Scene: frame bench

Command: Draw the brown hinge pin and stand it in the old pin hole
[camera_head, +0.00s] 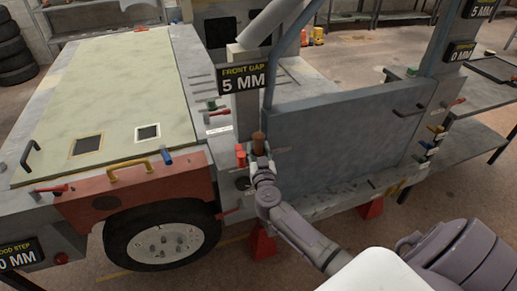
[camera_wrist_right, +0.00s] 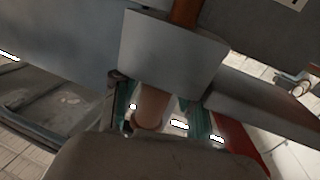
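The brown hinge pin (camera_head: 259,142) stands upright at the near corner of the blue-grey panel in the head view. My right gripper (camera_head: 262,164) is just below its visible top. In the right wrist view the pin's brown shaft (camera_wrist_right: 185,12) shows above a grey block, and a paler brown cylinder (camera_wrist_right: 152,106) below it lies between my fingers (camera_wrist_right: 160,112). Gaps show beside the cylinder, so the fingers look open around it. My left gripper is not in view. I cannot tell for sure which opening is the old pin hole.
A red peg (camera_head: 240,156) stands close left of the pin. A "FRONT GAP 5 MM" sign (camera_head: 246,79) hangs above. The blue-grey panel (camera_head: 345,135) is close on the right, and a red fender (camera_head: 135,192) with a wheel (camera_head: 160,240) is on the left.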

